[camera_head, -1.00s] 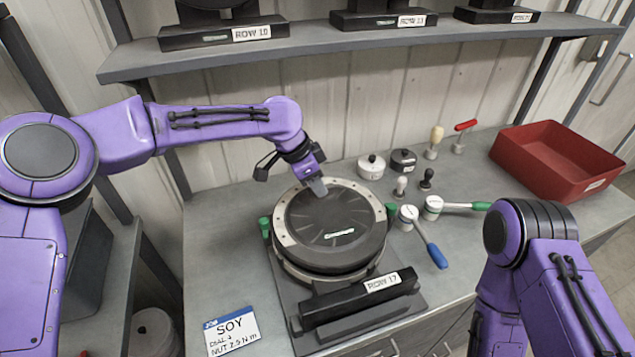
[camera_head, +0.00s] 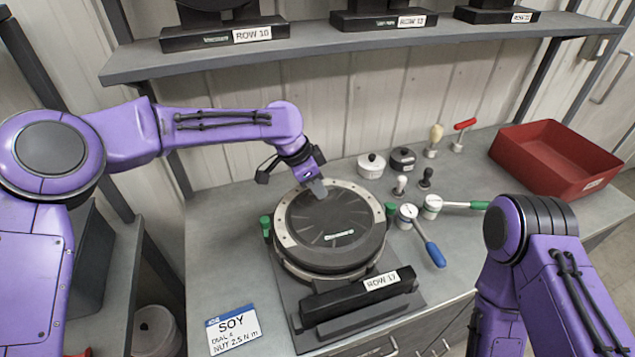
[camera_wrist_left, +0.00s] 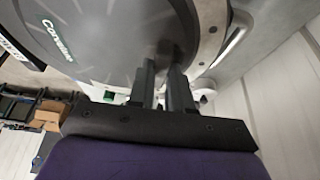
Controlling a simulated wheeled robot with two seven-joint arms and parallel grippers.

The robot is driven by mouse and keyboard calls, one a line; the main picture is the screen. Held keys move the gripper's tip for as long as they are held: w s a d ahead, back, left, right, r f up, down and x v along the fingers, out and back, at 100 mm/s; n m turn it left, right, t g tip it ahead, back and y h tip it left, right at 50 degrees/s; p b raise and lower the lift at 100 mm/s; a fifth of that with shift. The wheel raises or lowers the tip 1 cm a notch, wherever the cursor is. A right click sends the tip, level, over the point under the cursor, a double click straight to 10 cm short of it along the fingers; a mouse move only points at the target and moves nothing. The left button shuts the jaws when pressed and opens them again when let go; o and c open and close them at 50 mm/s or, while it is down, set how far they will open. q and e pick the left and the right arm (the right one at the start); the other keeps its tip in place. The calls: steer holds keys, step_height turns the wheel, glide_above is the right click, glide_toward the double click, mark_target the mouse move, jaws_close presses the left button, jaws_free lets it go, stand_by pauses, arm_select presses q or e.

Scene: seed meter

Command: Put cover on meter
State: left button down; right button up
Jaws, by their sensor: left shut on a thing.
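The black round cover (camera_head: 330,222) lies over the seed meter, whose pale metal ring (camera_head: 284,238) shows around its left and back edge. The meter sits on a dark stand with a ROW 17 label (camera_head: 382,281). My left gripper (camera_head: 319,190) is at the cover's back rim, shut on the cover; its two fingers (camera_wrist_left: 163,92) reach the rim in the left wrist view, where the cover (camera_wrist_left: 115,40) fills the upper left. Whether the cover is fully seated cannot be told. My right arm shows at the lower right, but its gripper is out of view.
Green knobs (camera_head: 265,226) flank the meter. To its right lie a blue-handled tool (camera_head: 432,247) and a green-handled tool (camera_head: 462,205). Small knobs and lidded pots (camera_head: 371,165) stand behind, with a red bin (camera_head: 553,160) at right. A SOY card (camera_head: 233,330) lies front left. A shelf hangs above.

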arm_select(q)
steer(key=shift+f+p, duration=0.5)
steer(key=shift+f, duration=0.1)
stand_by(1.0)
stand_by(0.3)
steer(key=shift+p, duration=0.4)
steer(key=shift+f, duration=0.1)
steer(key=c, duration=1)
jaws_free()
steer(key=shift+c, duration=0.3)
step_height(320, 180, up, 3)
steer(key=p, duration=0.2)
steer(key=shift+f+p, duration=0.2)
steer(key=shift+p, duration=0.1)
steer(key=shift+r, duration=3.45)
